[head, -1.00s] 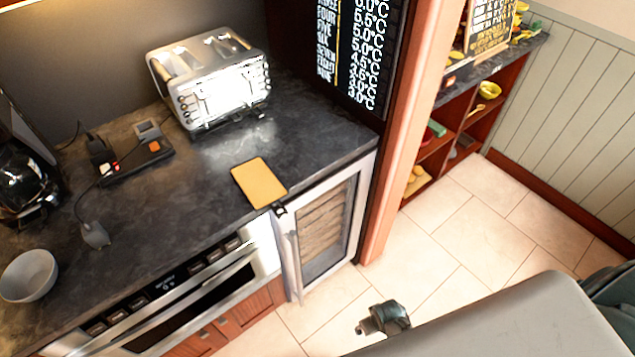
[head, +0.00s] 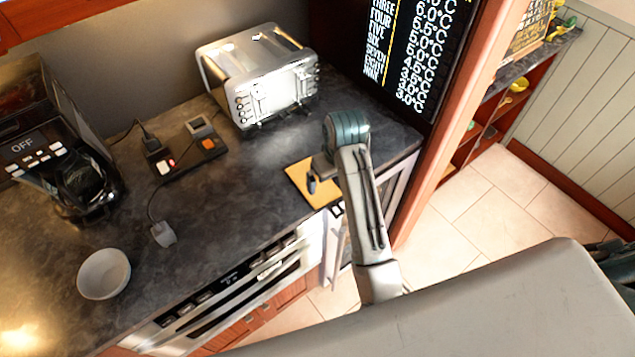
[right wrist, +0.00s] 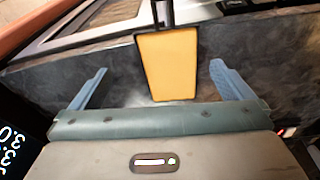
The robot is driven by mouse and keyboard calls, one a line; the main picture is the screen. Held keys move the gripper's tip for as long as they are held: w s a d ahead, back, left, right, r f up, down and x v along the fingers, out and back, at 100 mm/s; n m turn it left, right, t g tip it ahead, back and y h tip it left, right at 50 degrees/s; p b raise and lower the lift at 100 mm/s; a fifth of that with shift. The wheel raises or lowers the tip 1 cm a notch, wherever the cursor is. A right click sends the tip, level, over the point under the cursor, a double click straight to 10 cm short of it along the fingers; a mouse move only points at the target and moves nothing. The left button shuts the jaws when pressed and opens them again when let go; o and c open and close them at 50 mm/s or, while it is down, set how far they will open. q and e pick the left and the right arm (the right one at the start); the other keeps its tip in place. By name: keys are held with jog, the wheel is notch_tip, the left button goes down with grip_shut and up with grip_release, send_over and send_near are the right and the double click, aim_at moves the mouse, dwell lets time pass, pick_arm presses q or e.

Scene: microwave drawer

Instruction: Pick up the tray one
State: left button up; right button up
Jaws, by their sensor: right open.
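The tray (head: 298,177) is a flat yellow-orange rectangle lying on the dark counter near its front edge. In the head view my right gripper (head: 316,176) is over the tray and hides part of it. The right wrist view shows the tray (right wrist: 170,68) between the two spread blue fingers of my right gripper (right wrist: 159,68), with a gap on each side. The gripper is open and holds nothing. How high it is above the tray is hard to tell. My left gripper is not in view.
A silver toaster (head: 270,85) stands behind the tray. A coffee maker (head: 75,165), a white bowl (head: 104,273) and a power strip (head: 185,153) are further left. A dark menu board (head: 405,50) rises at the right. An oven front (head: 240,285) lies below the counter edge.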

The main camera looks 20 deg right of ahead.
jog(key=w+a+r, duration=0.2)
jog(key=w, duration=0.1)
jog(key=b, duration=0.2)
send_over(318, 188)
jog(key=shift+n, duration=0.3)
jog(key=f, duration=0.2)
jog(key=s+f, duration=0.1)
jog(key=f, duration=0.1)
jog(key=shift+f, duration=0.3)
notch_tip(318, 188, down, 5)
jog(key=shift+w+d+r+p, duration=0.1)
jog(key=shift+w+d+p, duration=0.05)
jog(key=shift+p, duration=1.05)
jog(key=shift+w+f, duration=0.15)
jog(key=shift+f, duration=0.25)
jog(key=c, duration=0.8)
jog(key=shift+c, duration=0.2)
